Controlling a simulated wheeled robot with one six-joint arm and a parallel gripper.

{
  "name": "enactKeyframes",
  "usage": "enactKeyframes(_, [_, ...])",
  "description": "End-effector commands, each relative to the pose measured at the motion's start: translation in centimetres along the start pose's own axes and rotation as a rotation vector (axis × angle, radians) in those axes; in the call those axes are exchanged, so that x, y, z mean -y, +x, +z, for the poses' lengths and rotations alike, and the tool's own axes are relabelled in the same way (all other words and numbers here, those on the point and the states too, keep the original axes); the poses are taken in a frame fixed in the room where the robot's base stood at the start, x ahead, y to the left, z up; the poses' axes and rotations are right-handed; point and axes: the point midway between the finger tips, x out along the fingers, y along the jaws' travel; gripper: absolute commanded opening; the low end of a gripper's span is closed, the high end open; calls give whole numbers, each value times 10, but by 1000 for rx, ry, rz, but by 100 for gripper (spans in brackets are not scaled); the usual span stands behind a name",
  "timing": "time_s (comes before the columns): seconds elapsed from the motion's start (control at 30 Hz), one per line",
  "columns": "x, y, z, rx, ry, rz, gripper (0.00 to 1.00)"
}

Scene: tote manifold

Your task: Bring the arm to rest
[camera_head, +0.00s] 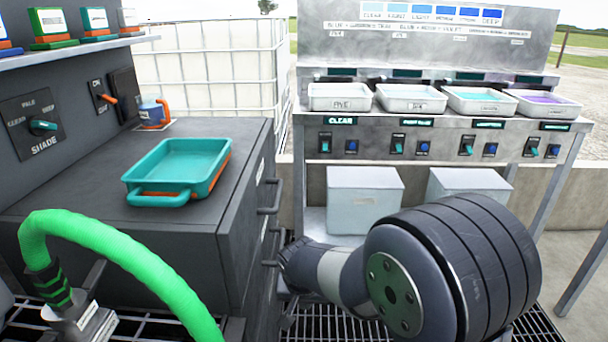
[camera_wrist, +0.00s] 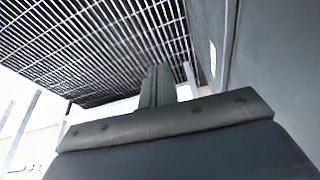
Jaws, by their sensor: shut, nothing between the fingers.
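My gripper shows in the wrist view, with its fingers (camera_wrist: 158,84) together and nothing between them. They point toward a slatted metal grating. A dark flat panel runs along the right of that view, apart from the fingers as far as I can tell. In the head view my arm is folded low at the lower right, in front of the metal stand. Its large round joint faces the camera, and the gripper itself is hidden there.
A metal stand (camera_head: 445,125) holds several white trays, with lidded bins (camera_head: 364,200) below. A green hose (camera_head: 120,252) arches at lower left. Grating (camera_head: 335,322) covers the floor.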

Motion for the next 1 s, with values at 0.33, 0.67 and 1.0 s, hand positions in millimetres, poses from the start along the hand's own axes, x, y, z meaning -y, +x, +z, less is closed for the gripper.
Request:
enactKeyframes(0.33, [-1,32,1,2,1,1,0])
enactKeyframes(0.67, [0,92,1,1,0,1,0])
enactKeyframes(1.0, [-4,108,-1,-1,0,0,0])
